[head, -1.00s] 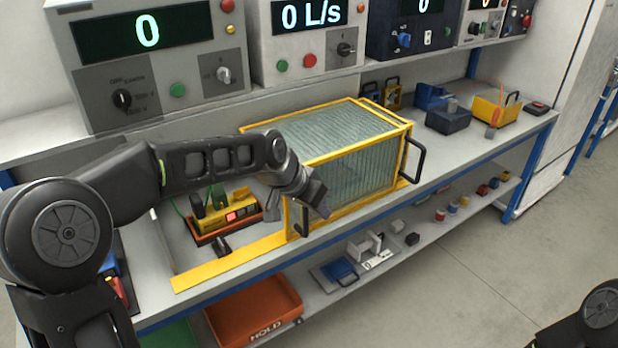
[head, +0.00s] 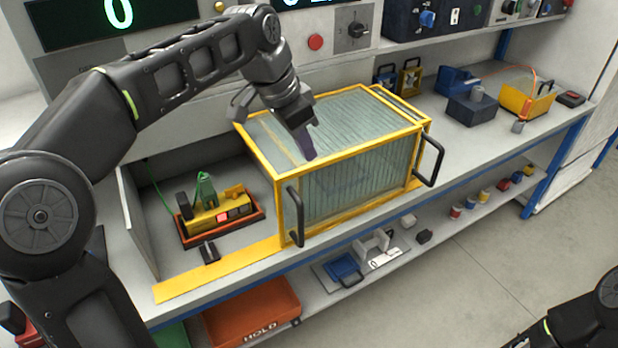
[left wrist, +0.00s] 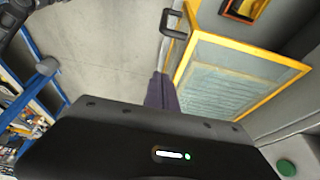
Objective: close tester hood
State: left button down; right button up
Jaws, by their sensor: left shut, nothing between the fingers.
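The tester hood (head: 350,180) is a yellow-framed box with clear ribbed panels and black handles. It stands on the bench, to the right of the tester bay. In the bay a yellow device (head: 218,212) with a red light sits uncovered in an orange-brown tray. My left gripper (head: 308,152) is shut and empty, in front of or above the hood's top near its front edge; I cannot tell if it touches. The left wrist view shows the hood (left wrist: 225,75) beyond the fingers (left wrist: 162,92). Part of my right arm shows at the lower right, without its gripper.
A yellow strip (head: 215,272) runs along the bench's front edge before the bay. Instruments with dials stand on the shelf behind. An orange HOLD bin (head: 252,312) is below the bench.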

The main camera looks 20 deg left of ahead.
pick_arm(q)
jog(key=p, duration=0.2)
send_over(303, 188)
jog(key=s+d, duration=0.2)
jog(key=s, duration=0.2)
notch_tip(303, 188, down, 10)
jog(key=shift+s+f, duration=0.1)
jog(key=shift+s, duration=0.1)
pick_arm(e)
jog(key=shift+s+d+r, duration=0.1)
jog(key=shift+s+r, duration=0.1)
jog(key=shift+r, duration=0.65)
pick_arm(q)
jog(key=shift+s, duration=0.1)
